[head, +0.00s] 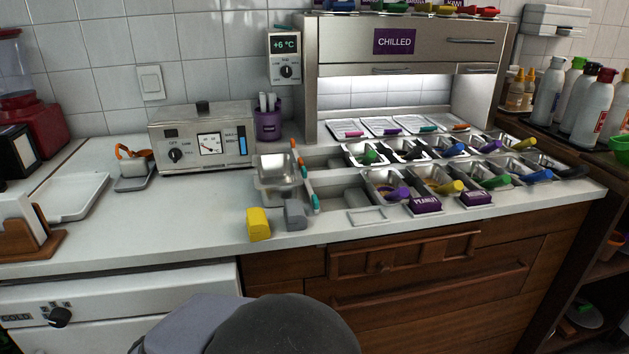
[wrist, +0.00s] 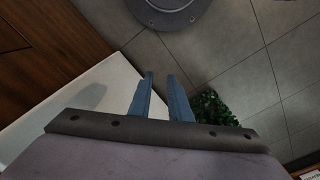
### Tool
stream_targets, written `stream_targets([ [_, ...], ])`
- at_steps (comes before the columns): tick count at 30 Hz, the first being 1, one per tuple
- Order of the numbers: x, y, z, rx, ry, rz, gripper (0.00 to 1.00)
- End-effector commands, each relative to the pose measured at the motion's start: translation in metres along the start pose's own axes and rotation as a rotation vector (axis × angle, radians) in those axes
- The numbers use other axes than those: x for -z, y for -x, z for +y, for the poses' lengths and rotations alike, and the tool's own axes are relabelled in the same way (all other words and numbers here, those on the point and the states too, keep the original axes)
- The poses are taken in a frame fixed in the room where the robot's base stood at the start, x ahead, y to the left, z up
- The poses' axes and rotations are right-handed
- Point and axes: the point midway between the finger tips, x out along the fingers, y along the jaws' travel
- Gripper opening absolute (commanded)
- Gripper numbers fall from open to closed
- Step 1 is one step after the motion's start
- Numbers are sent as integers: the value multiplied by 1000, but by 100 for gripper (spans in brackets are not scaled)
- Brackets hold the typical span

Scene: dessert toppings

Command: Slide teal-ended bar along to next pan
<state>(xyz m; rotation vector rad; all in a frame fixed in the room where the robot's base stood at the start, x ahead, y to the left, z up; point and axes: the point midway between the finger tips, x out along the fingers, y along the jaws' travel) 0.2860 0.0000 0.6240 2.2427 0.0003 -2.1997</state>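A slim bar with teal ends (head: 316,203) lies at the left end of the topping rail in the head view, beside a steel pan (head: 270,187). Orange ends (head: 294,145) show just behind it, so the two bars are hard to tell apart. To its right are empty openings (head: 338,197), then several steel pans with coloured scoops, the nearest front one (head: 372,190) holding a purple scoop. My gripper (wrist: 161,75) shows only in the wrist view. Its two blue fingers are apart with nothing between them, over the floor and away from the rail.
A yellow block (head: 258,224) and a grey block (head: 295,215) stand at the counter's front, left of the rail. A steel heater box (head: 203,140) stands behind left. The chilled cabinet (head: 410,40) overhangs the rail's back.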

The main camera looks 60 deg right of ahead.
Motion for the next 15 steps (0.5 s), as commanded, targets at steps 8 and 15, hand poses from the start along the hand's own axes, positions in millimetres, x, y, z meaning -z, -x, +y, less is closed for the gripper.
stream_targets([
  [8, 15, 90, 0, 0, 0, 44, 18],
  [15, 29, 155, 1, 0, -2, 85, 18],
])
